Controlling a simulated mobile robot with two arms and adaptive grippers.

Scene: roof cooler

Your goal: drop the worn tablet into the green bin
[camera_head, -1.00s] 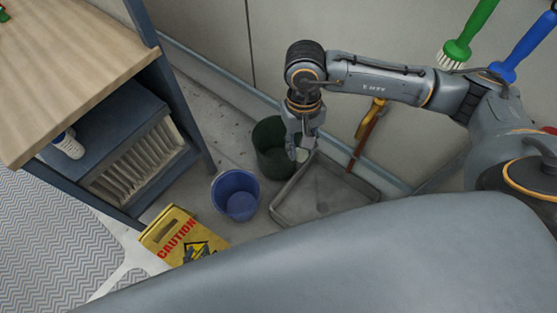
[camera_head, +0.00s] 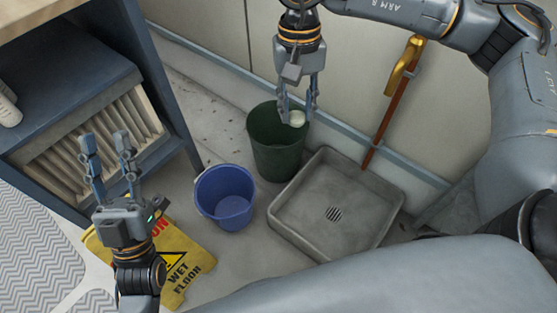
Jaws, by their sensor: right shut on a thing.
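My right gripper (camera_head: 298,112) points down over the green bin (camera_head: 277,158). It is shut on the worn tablet (camera_head: 297,118), a small whitish round piece between its fingertips. In the picture the tablet overlaps the bin's far right rim; its exact height above the bin is hard to tell. The bin stands upright on the floor, dark inside. My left gripper (camera_head: 107,153) is at the left, fingers pointing up and spread apart, empty, in front of the shelf unit.
A blue bucket (camera_head: 226,198) stands left of the bin. A grey floor basin (camera_head: 377,232) with a drain is on its right. A yellow wet floor sign (camera_head: 190,265) lies at lower left. A brown-handled tool (camera_head: 385,118) leans on the wall. A shelf unit (camera_head: 165,85) stands at left.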

